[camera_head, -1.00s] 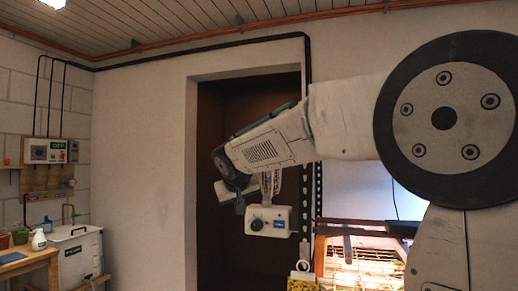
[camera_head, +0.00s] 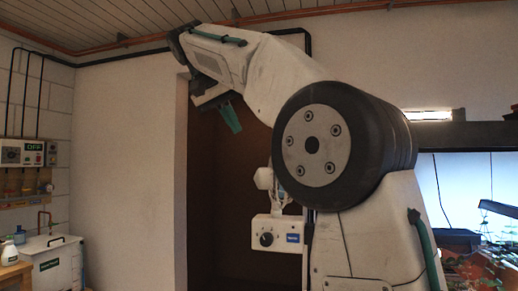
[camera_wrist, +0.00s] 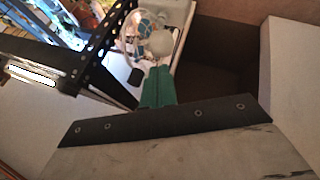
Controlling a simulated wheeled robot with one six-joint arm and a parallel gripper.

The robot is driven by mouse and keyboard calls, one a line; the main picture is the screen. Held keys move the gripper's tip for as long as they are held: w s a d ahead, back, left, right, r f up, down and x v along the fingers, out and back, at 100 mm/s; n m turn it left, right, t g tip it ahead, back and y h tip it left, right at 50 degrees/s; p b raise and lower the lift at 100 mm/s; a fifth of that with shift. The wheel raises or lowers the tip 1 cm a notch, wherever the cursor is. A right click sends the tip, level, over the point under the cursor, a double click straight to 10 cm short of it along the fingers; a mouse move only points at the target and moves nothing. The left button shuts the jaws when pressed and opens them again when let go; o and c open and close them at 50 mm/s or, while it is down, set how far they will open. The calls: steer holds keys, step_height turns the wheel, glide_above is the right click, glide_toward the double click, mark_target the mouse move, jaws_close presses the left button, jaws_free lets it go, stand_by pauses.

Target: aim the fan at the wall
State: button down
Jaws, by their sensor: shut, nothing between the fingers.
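The fan shows in the head view as a white box with a dark knob (camera_head: 277,235), with its small pale head (camera_head: 265,178) and a clear part above it, partly behind my arm. In the wrist view, the fan's round pale part and clear cage (camera_wrist: 150,40) lie just beyond my fingertips. I cannot tell exactly which way it faces. My gripper (camera_head: 231,117) is raised above and left of the fan in the head view, apart from it. Its green fingers (camera_wrist: 158,86) are together and empty. The pale wall (camera_head: 125,150) stands at the left.
A dark doorway recess (camera_head: 215,200) is behind the fan. A black perforated rack post (camera_wrist: 100,42) stands close beside it in the wrist view. A lit seedling shelf (camera_head: 470,180) is at the right. A control panel (camera_head: 22,153) and white tank (camera_head: 55,265) are at the left.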

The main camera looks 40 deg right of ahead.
steer(key=s+d+f, duration=0.1)
steer(key=d+f, duration=0.5)
steer(key=d, duration=0.2)
steer(key=shift+s, duration=0.25)
steer(key=shift+f, duration=0.1)
steer(key=s+d+n+t, duration=0.1)
steer(key=s+n, duration=0.1)
steer(key=shift+s+d+n+t, duration=0.1)
steer(key=shift+d+n+t, duration=0.05)
steer(key=shift+n+t, duration=0.15)
